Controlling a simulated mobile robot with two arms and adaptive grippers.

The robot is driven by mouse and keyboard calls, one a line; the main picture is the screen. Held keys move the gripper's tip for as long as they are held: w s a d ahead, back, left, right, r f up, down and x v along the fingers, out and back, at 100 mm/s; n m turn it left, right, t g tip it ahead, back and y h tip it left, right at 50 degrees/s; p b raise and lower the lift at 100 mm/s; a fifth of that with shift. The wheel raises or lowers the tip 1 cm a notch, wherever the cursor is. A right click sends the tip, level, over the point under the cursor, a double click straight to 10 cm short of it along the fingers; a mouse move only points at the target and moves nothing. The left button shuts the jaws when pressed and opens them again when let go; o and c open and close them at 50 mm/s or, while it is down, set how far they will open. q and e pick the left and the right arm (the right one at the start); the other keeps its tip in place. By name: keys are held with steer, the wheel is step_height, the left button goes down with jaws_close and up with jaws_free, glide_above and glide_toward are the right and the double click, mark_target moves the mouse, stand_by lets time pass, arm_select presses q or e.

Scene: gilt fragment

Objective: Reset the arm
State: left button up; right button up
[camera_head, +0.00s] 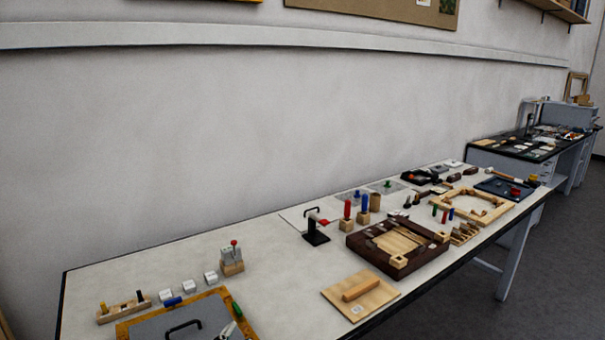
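Neither of my arms shows in the head view, and neither gripper can be seen. The long pale worktable (150,268) runs from the lower left toward the upper right. On it stand a dark wooden frame tray (365,249) with light wood inside, a flat wooden board (337,300) with a block on it, and a wood-edged grey panel (160,326) with a black handle, cut off by the bottom edge.
A black stand (316,237) with a red part rises behind the tray. A pale wooden frame (470,205) and a blue tray (496,187) lie farther right. Small blocks sit at the left. The table's middle left is clear. A second bench (510,158) stands beyond.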

arm_select(q)
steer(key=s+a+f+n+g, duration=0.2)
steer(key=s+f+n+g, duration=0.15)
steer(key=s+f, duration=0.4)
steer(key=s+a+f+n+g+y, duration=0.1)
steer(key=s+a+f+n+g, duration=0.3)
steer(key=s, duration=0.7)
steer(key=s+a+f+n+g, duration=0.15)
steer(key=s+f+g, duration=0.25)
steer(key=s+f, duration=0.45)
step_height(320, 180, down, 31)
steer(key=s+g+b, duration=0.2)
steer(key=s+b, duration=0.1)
steer(key=b, duration=0.3)
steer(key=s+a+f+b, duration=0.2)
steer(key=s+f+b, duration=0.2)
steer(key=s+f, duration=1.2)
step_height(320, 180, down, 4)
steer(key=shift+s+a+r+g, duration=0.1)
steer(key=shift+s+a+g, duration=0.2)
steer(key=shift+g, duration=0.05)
